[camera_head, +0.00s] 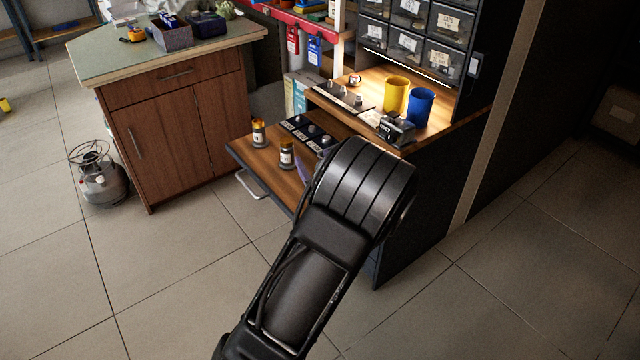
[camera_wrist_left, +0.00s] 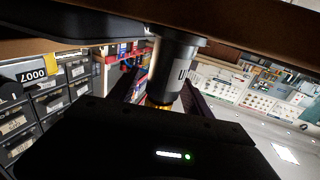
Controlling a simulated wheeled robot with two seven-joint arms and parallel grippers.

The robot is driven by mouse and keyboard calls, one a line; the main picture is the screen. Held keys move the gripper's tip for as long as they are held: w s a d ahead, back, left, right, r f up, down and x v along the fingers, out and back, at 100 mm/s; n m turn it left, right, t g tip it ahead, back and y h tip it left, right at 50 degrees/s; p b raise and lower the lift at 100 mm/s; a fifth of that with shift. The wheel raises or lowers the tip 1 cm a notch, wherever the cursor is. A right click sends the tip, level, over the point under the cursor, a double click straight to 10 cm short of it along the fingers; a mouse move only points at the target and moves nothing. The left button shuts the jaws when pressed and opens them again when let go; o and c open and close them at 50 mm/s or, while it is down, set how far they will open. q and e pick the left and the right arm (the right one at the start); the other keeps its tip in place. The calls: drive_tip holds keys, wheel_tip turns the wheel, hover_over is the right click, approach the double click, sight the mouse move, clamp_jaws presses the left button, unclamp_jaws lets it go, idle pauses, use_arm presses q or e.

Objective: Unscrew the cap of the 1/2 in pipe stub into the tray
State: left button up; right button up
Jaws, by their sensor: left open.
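My left gripper (camera_head: 304,172) is mostly hidden behind my own wrist, over the pull-out board; a purple finger shows. In the left wrist view its fingers (camera_wrist_left: 161,100) are apart, on either side of a dark, labelled cylinder with an amber end (camera_wrist_left: 172,68). I cannot tell whether they touch it. It may be the nearer of two amber-topped jars (camera_head: 287,155) on the board. A strip with several small upright pieces (camera_head: 343,97) lies on the bench. A dark compartmented tray (camera_head: 305,132) holds small pale pieces. I cannot tell which piece is the 1/2 in stub.
The pull-out board (camera_head: 247,151) carries the other jar (camera_head: 259,133). A yellow cup (camera_head: 397,95), a blue cup (camera_head: 418,108) and a dark block (camera_head: 396,129) stand on the bench, below drawer bins (camera_head: 448,58). A cabinet (camera_head: 172,125) stands left. The floor in front is clear.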

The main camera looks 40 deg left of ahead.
idle(0.5)
use_arm(q)
clamp_jaws()
idle(0.4)
idle(0.9)
